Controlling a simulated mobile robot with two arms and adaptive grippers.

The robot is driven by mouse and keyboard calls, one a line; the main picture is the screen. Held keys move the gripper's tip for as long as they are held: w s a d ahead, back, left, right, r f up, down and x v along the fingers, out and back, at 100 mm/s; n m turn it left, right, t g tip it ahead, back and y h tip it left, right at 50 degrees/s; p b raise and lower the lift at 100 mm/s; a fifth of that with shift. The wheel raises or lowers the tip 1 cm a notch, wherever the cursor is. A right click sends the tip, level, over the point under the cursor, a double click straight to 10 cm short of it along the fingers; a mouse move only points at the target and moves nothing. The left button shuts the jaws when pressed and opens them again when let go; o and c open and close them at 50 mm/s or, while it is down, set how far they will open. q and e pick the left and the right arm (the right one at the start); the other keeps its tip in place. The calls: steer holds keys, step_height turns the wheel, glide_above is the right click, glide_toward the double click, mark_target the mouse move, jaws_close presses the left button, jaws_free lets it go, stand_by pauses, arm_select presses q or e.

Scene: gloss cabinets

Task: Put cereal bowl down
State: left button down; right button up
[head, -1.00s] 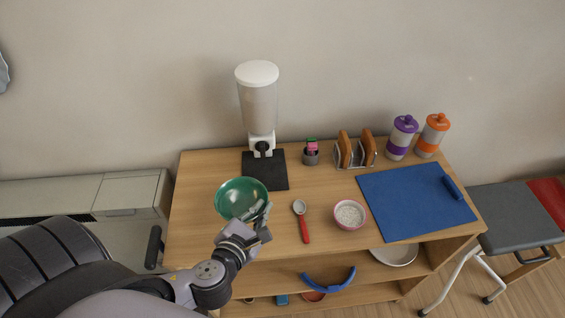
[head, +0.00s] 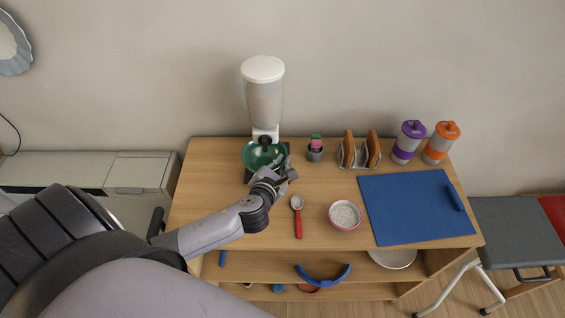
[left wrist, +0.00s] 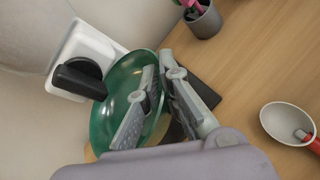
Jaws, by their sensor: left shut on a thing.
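The green cereal bowl (head: 258,157) is at the cereal dispenser (head: 263,95), under its spout, over the dark mat (head: 285,153). My left gripper (head: 283,171) is shut on the bowl's near right rim. In the left wrist view the two fingers (left wrist: 158,95) pinch the rim of the bowl (left wrist: 118,85), which looks tilted in that view. The dispenser's black knob (left wrist: 80,78) is close beside the bowl. I cannot tell whether the bowl's base touches the mat. My right gripper is not in view.
A red-handled spoon (head: 298,222) and a pink bowl with white contents (head: 344,215) stand right of my arm. Behind are a grey cup (head: 315,153), a toast rack (head: 350,160) and two lidded bottles (head: 408,145). A blue mat (head: 410,207) covers the right side.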

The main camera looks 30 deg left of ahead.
arm_select(q)
steer(key=shift+w+a, duration=0.25)
steer(key=shift+w, duration=0.65)
steer(key=shift+f, duration=1.75)
steer(key=shift+f, duration=0.15)
steer(key=c, duration=1.8)
jaws_free()
steer(key=shift+s, duration=0.1)
steer(key=v, duration=1.2)
steer(key=shift+b, duration=0.4)
